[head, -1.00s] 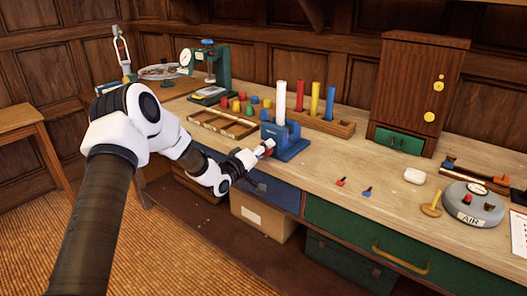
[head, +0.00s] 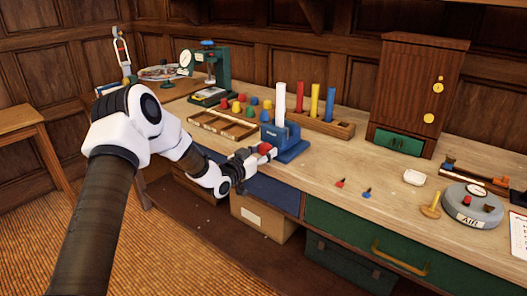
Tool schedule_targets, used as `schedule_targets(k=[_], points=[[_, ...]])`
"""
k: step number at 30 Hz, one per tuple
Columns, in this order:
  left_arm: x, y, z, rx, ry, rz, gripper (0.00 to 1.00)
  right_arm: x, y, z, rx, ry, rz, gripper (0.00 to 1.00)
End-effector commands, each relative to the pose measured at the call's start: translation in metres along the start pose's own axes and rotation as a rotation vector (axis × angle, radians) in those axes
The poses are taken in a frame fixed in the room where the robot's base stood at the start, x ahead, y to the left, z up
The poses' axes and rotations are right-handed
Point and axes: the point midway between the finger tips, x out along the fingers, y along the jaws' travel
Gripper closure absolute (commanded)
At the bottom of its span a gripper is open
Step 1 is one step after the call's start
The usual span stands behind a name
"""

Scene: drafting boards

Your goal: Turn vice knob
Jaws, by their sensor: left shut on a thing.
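The blue vice (head: 290,147) stands at the front edge of the wooden bench, with a white rod (head: 280,104) upright at its jaws. Its red knob (head: 265,149) faces left toward my left gripper. My left gripper (head: 257,157) reaches in from the left and is shut on the red knob; the fingers partly hide it. My right gripper is not in view.
A wooden rack (head: 340,130) with red, yellow and blue rods stands behind the vice. A divided wooden tray (head: 222,125) and small coloured pieces lie left of it. A wooden cabinet (head: 417,90) stands back right.

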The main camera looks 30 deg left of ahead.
Motion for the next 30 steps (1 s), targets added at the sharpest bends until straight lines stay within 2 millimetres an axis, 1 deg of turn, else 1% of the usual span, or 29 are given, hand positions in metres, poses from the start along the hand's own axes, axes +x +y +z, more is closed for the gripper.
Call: schedule_targets(k=[1,30], points=[[0.001,-0.001,-0.004,0.042,0.007,-0.002,0.87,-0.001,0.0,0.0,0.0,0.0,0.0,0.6],[0.001,0.0,-0.005,0.964,0.007,-0.006,0.87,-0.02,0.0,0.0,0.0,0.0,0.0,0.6]])
